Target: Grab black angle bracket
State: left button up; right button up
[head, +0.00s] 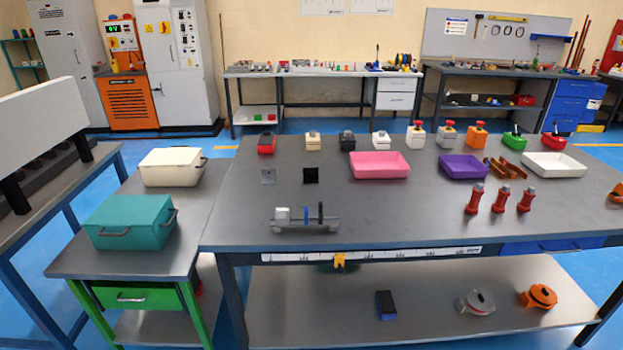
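The black angle bracket (311,175) appears to be the small dark square piece on the grey worktable (400,215), left of the pink tray. A similar grey bracket (268,176) sits to its left, apart from it. Nothing touches the black piece, and its top and front are in clear sight. Neither of my grippers shows in the head view.
A pink tray (379,169), a purple tray (463,170) and a white tray (553,168) stand to the right. A clamp-like device (305,219) sits in front of the bracket. Several small boxes and switches line the back. Red insulators (500,203) stand at right.

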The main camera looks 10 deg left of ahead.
aim_at(310, 174)
jog(key=j+z, duration=0.75)
jog(key=j, duration=0.3)
